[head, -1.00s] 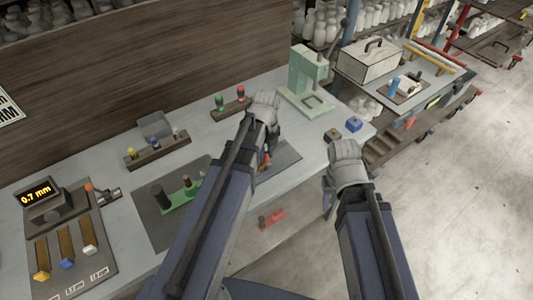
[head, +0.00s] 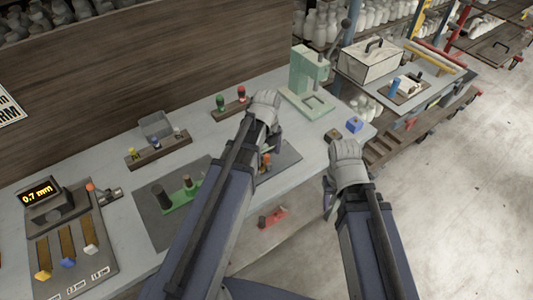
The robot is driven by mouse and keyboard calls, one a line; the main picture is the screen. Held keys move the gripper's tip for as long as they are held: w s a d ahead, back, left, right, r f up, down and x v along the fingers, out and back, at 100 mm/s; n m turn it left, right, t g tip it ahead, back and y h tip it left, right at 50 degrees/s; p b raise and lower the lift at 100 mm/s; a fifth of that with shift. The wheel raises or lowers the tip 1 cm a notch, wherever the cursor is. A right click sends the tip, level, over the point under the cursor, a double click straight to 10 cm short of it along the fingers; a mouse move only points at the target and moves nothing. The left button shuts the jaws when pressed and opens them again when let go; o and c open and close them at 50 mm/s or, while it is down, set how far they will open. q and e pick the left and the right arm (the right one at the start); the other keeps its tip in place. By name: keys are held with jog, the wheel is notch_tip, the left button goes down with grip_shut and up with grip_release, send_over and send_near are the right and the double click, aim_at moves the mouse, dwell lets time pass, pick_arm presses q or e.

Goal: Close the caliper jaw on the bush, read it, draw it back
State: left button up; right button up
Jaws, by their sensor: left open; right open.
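A gauge with a lit display (head: 40,193) reading 0.7 mm stands at the left of the bench. An orange knob (head: 90,187) and a short metal cylinder (head: 112,194) are beside it. A green fixture (head: 180,196) with a dark cylinder and a brown peg lies on a dark mat. I cannot tell for sure which part is the caliper jaw or the bush. My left gripper (head: 275,143) is open, over the right-hand mat, just above a small orange-brown part (head: 265,161) partly hidden by my arm. My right gripper (head: 328,201) is open and empty beyond the bench's front edge.
A green press (head: 309,78) stands at the back right, with a blue block (head: 354,124) and a brown block (head: 333,135) near it. Racks with coloured pegs (head: 157,149) line the back. A red part (head: 272,218) lies low in front. A second table (head: 440,82) stands beyond.

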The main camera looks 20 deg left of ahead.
pick_arm(q)
jog(key=shift+r+p, duration=3.75)
jog(key=shift+r, duration=0.2)
jog(key=s+d+f+n+y+b, duration=0.1)
jog(key=s+d+n, duration=1.1)
jog(key=n, duration=0.9)
jog(key=shift+d+n, duration=0.15)
jog(key=shift+n, duration=0.25)
jog(key=shift+c, duration=0.2)
